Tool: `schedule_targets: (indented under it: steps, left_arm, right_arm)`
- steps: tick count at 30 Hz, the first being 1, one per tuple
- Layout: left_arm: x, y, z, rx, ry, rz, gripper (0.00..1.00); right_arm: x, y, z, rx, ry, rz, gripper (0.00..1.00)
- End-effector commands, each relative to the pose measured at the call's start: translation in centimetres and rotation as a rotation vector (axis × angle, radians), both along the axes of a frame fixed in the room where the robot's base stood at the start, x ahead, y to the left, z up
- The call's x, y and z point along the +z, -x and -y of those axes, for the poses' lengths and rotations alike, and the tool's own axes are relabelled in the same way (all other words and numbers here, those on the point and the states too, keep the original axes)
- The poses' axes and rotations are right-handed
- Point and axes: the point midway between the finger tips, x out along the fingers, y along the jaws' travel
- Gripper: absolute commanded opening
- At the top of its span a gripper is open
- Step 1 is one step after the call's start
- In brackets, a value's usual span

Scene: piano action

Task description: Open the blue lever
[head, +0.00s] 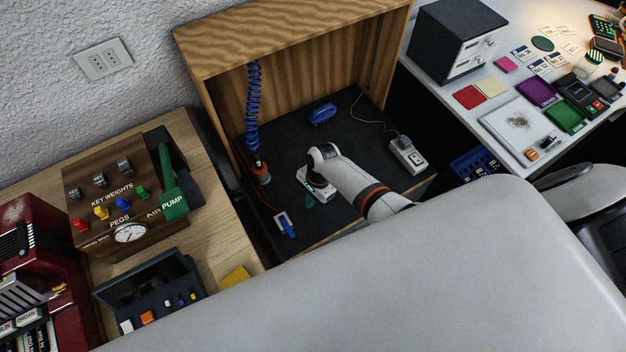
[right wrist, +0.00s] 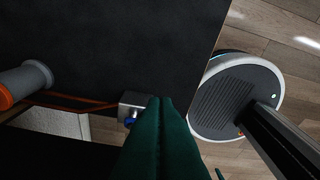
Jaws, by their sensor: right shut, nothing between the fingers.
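A small light-coloured valve block with a blue lever (head: 288,228) sits at the front left of the dark floor of the wooden cabinet. In the right wrist view a silver block (right wrist: 134,101) with a bit of blue (right wrist: 130,121) shows just left of my fingertips, partly hidden by them. My right gripper (head: 310,201) is inside the cabinet, to the right of and slightly behind the blue lever in the head view. Its green fingers (right wrist: 160,103) are shut together and empty. I cannot tell whether they touch the block. My left gripper is not in view.
A blue coiled hose (head: 253,105) hangs at the cabinet's left, above an orange-and-grey fitting (head: 262,173). A blue object (head: 322,113) lies at the back. A white power strip (head: 406,155) sits at the right. The wooden cabinet frame (head: 205,115) bounds the space.

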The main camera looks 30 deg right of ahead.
Motion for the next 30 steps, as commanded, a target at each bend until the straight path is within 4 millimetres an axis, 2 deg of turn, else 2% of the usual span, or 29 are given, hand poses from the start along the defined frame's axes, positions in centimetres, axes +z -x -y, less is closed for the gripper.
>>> schedule_targets:
  steps: [1, 3, 9, 27, 30]
  left_arm:
    - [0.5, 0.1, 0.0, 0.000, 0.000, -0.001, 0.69]
    - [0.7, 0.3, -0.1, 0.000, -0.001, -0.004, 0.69]
    - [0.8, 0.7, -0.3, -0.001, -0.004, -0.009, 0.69]
    - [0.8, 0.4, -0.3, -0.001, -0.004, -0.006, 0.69]
    - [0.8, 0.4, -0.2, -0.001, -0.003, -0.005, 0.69]
  right_arm:
    - [1.1, 0.0, 0.3, 0.000, 0.000, 0.002, 0.00]
    - [2.1, -0.1, 0.6, -0.001, 0.001, 0.002, 0.00]
    - [3.6, -0.1, 0.9, -0.001, 0.001, 0.000, 0.00]
    - [3.7, -0.1, 0.9, -0.001, 0.000, 0.000, 0.00]
    - [2.9, 0.5, 1.1, 0.019, 0.006, 0.005, 0.00]
